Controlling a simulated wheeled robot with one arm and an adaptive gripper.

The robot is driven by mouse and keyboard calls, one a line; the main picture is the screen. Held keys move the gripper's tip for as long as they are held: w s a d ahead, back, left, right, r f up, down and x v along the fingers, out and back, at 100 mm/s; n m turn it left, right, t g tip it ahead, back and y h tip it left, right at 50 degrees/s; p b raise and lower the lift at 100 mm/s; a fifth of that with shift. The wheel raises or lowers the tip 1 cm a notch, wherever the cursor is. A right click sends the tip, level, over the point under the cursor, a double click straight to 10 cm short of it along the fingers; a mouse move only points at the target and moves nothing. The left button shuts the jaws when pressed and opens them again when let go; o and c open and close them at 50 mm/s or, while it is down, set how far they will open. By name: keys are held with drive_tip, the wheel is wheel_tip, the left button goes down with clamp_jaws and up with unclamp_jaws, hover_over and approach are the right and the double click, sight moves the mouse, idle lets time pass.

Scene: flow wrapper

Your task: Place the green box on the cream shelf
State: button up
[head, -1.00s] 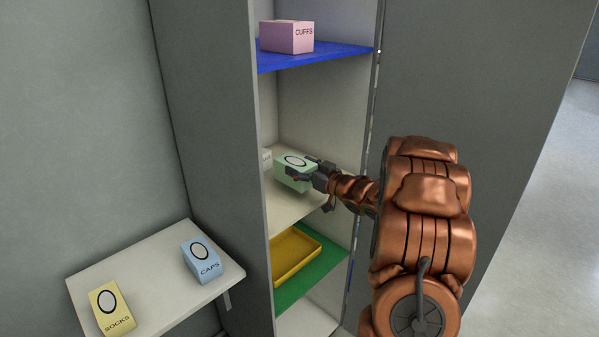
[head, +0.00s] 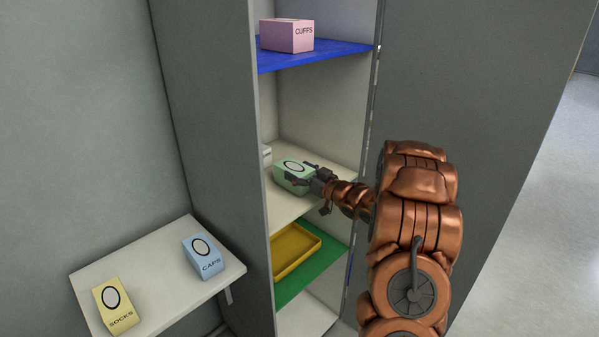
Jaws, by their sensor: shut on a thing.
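The green box (head: 291,174) is inside the cabinet, at the level of the cream shelf (head: 284,210). My gripper (head: 303,182) is shut on it from the right, with its dark fingers along the box's sides. The box looks low over the shelf or touching it; I cannot tell which. Its far side and underside are hidden.
The blue shelf (head: 335,53) above holds a pink box (head: 287,35). The green shelf (head: 325,263) below holds a yellow tray (head: 313,240). A side table (head: 160,270) holds blue and yellow boxes.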

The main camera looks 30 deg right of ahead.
drive_tip(key=shift+f, duration=0.15)
drive_tip(key=o, duration=1.2)
drive_tip(key=shift+r, duration=0.25)
drive_tip(key=shift+s+d+f, duration=0.15)
drive_tip(key=shift+s, duration=0.2)
drive_tip(key=shift+b+v, duration=1.5)
drive_tip(key=shift+v, duration=4.15)
drive_tip(key=shift+w, duration=0.1)
